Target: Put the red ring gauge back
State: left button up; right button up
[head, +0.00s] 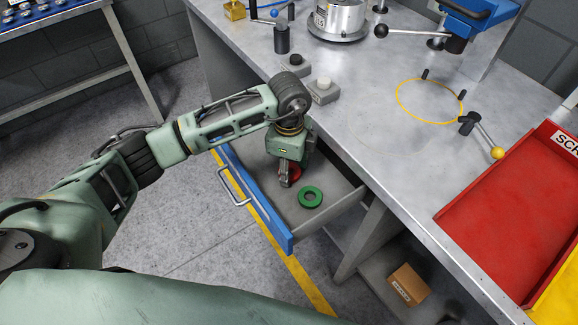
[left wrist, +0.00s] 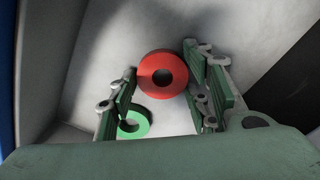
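The red ring gauge (left wrist: 163,74) lies flat between the fingers of my left gripper (left wrist: 160,60) in the left wrist view, its edges close to both fingertips. I cannot tell whether the fingers grip it or whether it is raised off the drawer floor. In the head view my left gripper (head: 290,180) points down into the open drawer (head: 333,204) and partly hides the red ring (head: 297,172). A green ring (head: 310,197) lies on the drawer floor beside it. That ring (left wrist: 145,126) is partly behind a finger in the left wrist view. My right gripper is out of view.
The drawer's blue front (head: 257,203) juts out below the grey workbench (head: 370,130). On the bench are two small button boxes (head: 323,92), a yellow circle (head: 428,101), a lever with a yellow knob (head: 497,153) and a red tray (head: 490,215). A cardboard box (head: 407,284) sits below.

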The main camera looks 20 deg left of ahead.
pick_arm(q)
jog(key=shift+o, duration=1.4)
jog(key=shift+r, duration=0.65)
notch_tip(320, 180, up, 11)
jog(key=b, duration=0.1)
